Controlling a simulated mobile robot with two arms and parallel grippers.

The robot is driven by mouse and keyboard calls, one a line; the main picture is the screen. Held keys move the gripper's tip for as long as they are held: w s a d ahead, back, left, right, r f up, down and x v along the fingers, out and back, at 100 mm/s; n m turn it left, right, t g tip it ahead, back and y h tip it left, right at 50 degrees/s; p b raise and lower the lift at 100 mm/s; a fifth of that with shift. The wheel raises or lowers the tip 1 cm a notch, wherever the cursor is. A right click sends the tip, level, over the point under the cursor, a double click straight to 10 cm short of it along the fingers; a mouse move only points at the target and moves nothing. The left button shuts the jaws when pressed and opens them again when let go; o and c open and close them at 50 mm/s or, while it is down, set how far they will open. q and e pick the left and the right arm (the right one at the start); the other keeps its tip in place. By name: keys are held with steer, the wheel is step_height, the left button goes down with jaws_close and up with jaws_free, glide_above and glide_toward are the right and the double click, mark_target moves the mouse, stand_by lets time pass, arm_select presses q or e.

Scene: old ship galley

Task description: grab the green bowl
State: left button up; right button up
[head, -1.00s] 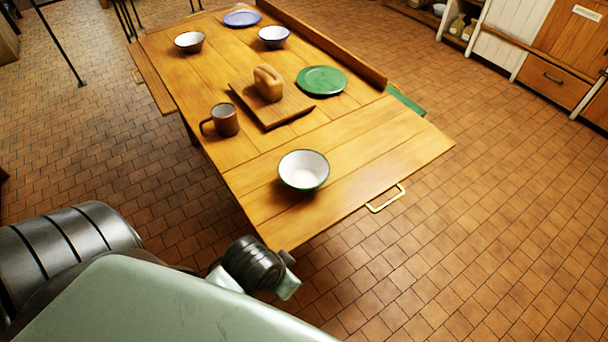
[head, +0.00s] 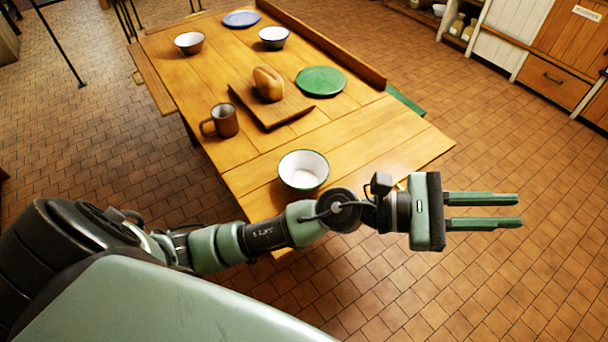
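The green bowl (head: 303,170), white inside with a green rim, stands upright at the near end of the wooden table. My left arm reaches across in front of it from the left. My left gripper (head: 520,211) is beyond the table's near right corner, over the tiled floor, to the right of the bowl and apart from it. Its two green fingers point right, with a narrow gap between them and nothing in it. My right gripper is not in view.
On the wooden table (head: 260,170) stand a brown mug (head: 221,121), a cutting board (head: 288,118) with a bread loaf (head: 268,83), a green plate (head: 321,81), two other bowls (head: 189,42) (head: 273,37) and a blue plate (head: 241,19). Cabinets (head: 552,80) line the back right.

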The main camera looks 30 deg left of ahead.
arm_select(q)
step_height(320, 180, down, 6)
steer(key=s+d+m+g+y, duration=0.2)
steer(key=m+g, duration=0.3)
steer(key=m, duration=0.2)
steer(key=m+y, duration=1.5)
steer(key=y, duration=0.7)
glide_toward(320, 182)
steer(key=a+x, duration=0.1)
steer(key=x, duration=0.5)
steer(key=shift+g, duration=0.3)
steer(key=x, duration=0.1)
steer(key=p+x, duration=0.1)
steer(key=x, duration=0.1)
steer(key=p+x, duration=0.1)
steer(key=x, duration=0.1)
steer(key=shift+w+d+f, duration=0.1)
steer(key=shift+d+f, duration=0.25)
steer(key=shift+w+a+f, duration=0.1)
steer(key=shift+f, duration=0.25)
